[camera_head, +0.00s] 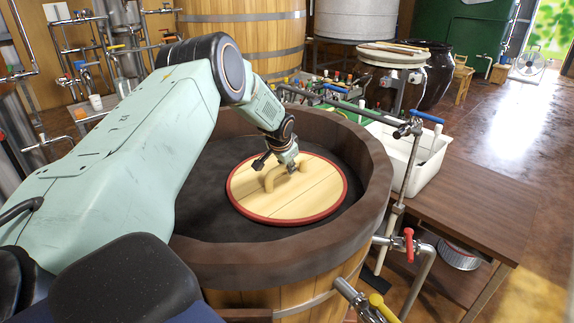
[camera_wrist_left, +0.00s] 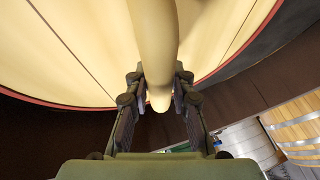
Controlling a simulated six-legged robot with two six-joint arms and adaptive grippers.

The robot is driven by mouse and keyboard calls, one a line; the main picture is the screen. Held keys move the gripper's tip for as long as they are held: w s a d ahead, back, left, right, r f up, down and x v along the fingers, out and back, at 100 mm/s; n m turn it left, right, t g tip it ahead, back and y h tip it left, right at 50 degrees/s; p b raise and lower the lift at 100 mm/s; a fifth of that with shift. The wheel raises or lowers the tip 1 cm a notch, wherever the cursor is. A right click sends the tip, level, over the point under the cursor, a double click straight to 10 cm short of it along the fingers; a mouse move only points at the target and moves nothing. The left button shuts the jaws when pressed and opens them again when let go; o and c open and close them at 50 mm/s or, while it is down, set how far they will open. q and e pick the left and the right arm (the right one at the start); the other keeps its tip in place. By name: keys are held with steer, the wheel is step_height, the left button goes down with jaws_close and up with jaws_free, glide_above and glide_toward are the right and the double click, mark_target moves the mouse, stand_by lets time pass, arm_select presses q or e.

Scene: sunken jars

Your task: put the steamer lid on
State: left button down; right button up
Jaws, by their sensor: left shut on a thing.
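The steamer lid (camera_head: 315,199) is a round disc of pale wood planks with a red rim and a wooden handle (camera_head: 270,180) on top. In the head view it lies inside the dark rim of the large wooden steamer tub (camera_head: 285,270), over its dark inside. My left gripper (camera_head: 280,168) is at the handle, shut on it. In the left wrist view the handle (camera_wrist_left: 160,50) runs between the fingers of my left gripper (camera_wrist_left: 160,98). I cannot tell whether the lid touches anything beneath it. My right gripper is not in view.
A brown table (camera_head: 480,205) with a white bin (camera_head: 425,150) stands to the right of the tub. Pipes with a red valve (camera_head: 409,245) and a yellow valve (camera_head: 383,306) stick out at the front right. A larger wooden vat (camera_head: 240,35) stands behind.

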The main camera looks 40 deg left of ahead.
arm_select(q)
steer(key=shift+s+r, duration=0.1)
steer(key=shift+r, duration=0.2)
steer(key=shift+f, duration=0.4)
steer(key=shift+f+b, duration=0.1)
steer(key=shift+b, duration=0.2)
steer(key=c, duration=1.3)
jaws_free()
steer(key=shift+o, duration=1.1)
steer(key=shift+f, duration=0.15)
